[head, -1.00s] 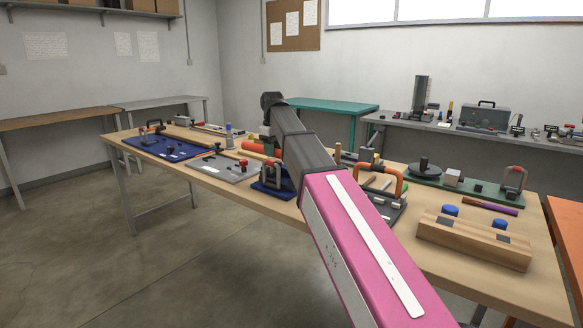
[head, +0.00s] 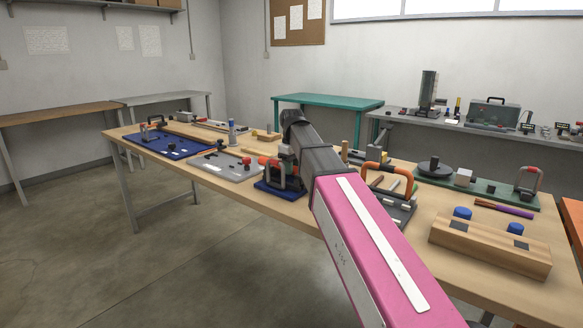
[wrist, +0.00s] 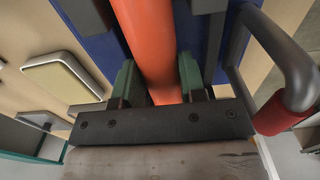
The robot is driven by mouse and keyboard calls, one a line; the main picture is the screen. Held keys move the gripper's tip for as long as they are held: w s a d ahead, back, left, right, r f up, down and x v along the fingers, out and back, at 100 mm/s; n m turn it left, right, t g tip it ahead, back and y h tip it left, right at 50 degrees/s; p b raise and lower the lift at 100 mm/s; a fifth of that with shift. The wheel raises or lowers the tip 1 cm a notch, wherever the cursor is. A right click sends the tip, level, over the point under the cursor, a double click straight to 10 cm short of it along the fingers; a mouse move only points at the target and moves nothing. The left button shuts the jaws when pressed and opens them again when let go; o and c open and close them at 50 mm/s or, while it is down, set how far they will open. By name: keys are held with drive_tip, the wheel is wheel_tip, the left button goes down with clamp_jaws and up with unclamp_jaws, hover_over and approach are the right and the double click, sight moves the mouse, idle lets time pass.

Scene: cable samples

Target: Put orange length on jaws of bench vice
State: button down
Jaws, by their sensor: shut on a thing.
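The orange length (wrist: 150,40) shows in the wrist view as a thick orange rod running away from me between two green fingertips. My gripper (wrist: 157,84) is shut on it. A fixture with a dark arched handle and red grip (wrist: 290,108) stands close right of the fingers in the wrist view. I cannot tell for sure whether it is the bench vice, or whether the length touches anything below.
Left of the gripper lie a grey board (head: 225,168) and a blue board (head: 172,147) with fittings. To the right are a dark fixture with an orange handle (head: 386,170), a green board (head: 455,187) and a wooden block (head: 490,245) with blue knobs.

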drive_tip(key=shift+f, duration=0.15)
drive_tip(key=c, duration=0.7)
unclamp_jaws()
drive_tip(key=shift+w, duration=0.1)
drive_tip(key=shift+r, duration=0.2)
drive_tip(key=shift+w+r, duration=0.1)
drive_tip(key=shift+r, duration=0.25)
wheel_tip(320, 180, up, 11)
drive_tip(key=shift+s+r, duration=0.15)
drive_tip(key=shift+s, duration=0.05)
